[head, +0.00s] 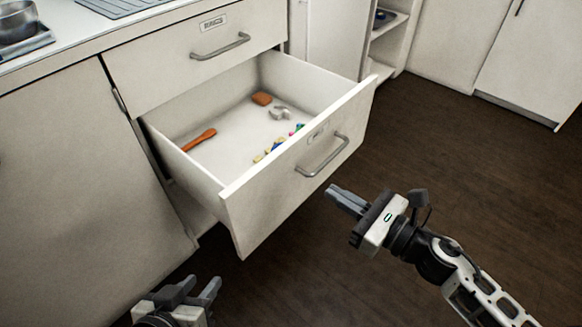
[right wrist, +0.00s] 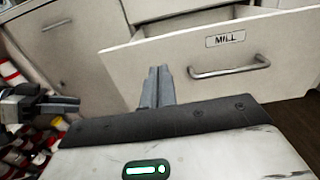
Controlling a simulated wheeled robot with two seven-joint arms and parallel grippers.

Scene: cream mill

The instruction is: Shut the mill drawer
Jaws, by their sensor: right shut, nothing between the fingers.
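The mill drawer (head: 290,172) is a cream drawer pulled well out of the cabinet, with a grey bar handle (head: 322,156) on its front. In the right wrist view its front (right wrist: 150,68) carries a "MILL" label (right wrist: 225,41) and the handle (right wrist: 230,68). My right gripper (head: 340,196) is shut and empty, in front of the drawer front and below the handle in the head view. In the right wrist view its fingers (right wrist: 157,88) appear left of the handle; contact cannot be told. My left gripper (head: 192,287) is open and empty, low in front of the cabinet.
A closed drawer (head: 190,62) sits above. Dark wooden floor (head: 450,130) lies open to the right.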

